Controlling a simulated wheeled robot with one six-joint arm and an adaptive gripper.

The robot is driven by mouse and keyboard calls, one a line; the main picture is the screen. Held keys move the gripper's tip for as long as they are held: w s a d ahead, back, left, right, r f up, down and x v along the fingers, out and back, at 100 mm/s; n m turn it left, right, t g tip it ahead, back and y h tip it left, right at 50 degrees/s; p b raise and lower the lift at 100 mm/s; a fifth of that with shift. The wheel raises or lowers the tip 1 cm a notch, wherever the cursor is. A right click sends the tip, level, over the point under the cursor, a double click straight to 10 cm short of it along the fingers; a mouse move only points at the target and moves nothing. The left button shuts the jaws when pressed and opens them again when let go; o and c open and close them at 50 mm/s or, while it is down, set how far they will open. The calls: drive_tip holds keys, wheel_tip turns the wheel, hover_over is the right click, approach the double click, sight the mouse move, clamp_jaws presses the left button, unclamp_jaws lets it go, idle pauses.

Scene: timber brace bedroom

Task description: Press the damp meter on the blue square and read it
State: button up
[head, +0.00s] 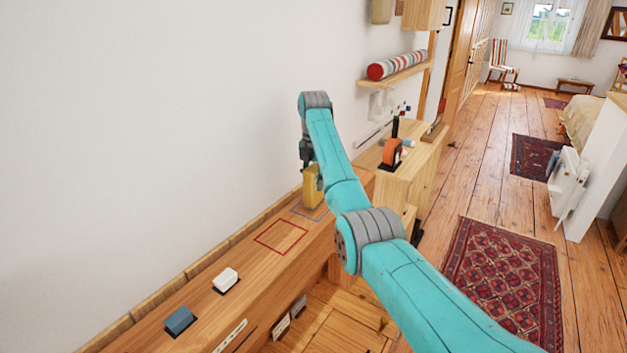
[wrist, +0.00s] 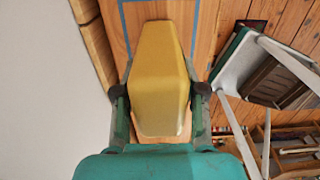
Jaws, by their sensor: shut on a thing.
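The damp meter is taken to be the yellow block-shaped thing (head: 313,188). It stands upright in my gripper (head: 307,163), and its wide yellow face fills the middle of the wrist view (wrist: 160,70). My gripper's two fingers (wrist: 160,95) are shut on its sides. The blue square (head: 318,213) is an outline on the wooden ledge, directly below the meter in the head view. Its blue lines also show around the meter's far end in the wrist view (wrist: 123,30). I cannot tell whether the meter touches the wood. No display or reading is visible.
A red square outline (head: 281,238) lies on the ledge nearer me. A white block (head: 226,279) and a blue-grey block (head: 180,320) sit further along. A wooden cabinet (head: 415,168) with an orange tool (head: 391,153) stands beyond. The white wall (head: 150,120) borders the ledge.

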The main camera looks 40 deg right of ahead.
drive_tip(key=shift+f, duration=0.55)
idle(1.5)
drive_tip(key=shift+r, duration=0.1)
